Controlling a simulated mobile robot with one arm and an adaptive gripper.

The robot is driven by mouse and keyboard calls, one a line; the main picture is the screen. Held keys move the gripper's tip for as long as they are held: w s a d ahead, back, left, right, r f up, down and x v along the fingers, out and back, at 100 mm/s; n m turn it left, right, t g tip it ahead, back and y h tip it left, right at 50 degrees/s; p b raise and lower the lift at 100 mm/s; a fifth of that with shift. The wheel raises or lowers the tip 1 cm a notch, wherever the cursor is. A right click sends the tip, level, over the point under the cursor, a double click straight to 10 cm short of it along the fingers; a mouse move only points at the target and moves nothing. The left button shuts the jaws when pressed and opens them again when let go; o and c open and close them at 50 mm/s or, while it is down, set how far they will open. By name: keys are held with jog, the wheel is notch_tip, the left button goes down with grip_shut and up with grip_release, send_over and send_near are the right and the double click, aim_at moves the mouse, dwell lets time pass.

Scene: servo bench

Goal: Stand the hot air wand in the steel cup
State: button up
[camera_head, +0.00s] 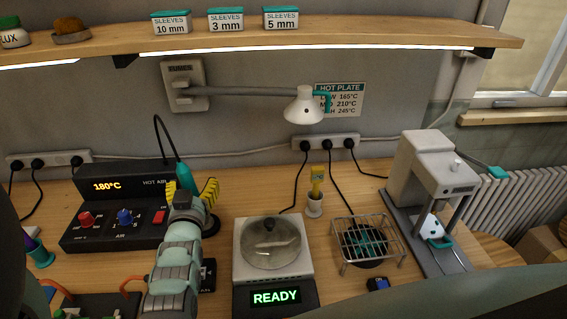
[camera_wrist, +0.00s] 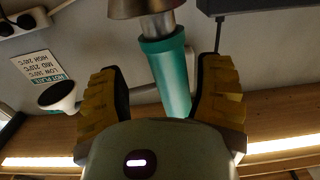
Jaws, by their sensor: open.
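The hot air wand (camera_head: 184,174) is teal, with a black cable rising from its top, at the right end of the hot air station. In the wrist view the wand (camera_wrist: 168,70) runs between my fingers, its silver collar meeting a brownish metal flared piece (camera_wrist: 140,8) that looks like the steel cup, cut off by the frame. I cannot tell how deep the wand sits in it. My gripper (camera_head: 191,186) has yellow fingers, open on both sides of the wand, with a gap showing on the left. My gripper hides the wand's lower part in the head view.
The hot air station (camera_head: 110,210) with knobs stands left of my gripper. A lamp (camera_head: 304,105) and a shelf (camera_head: 350,32) are above.

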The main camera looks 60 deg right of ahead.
jog(key=v, duration=1.1)
jog(key=shift+d, duration=0.1)
dwell(0.4)
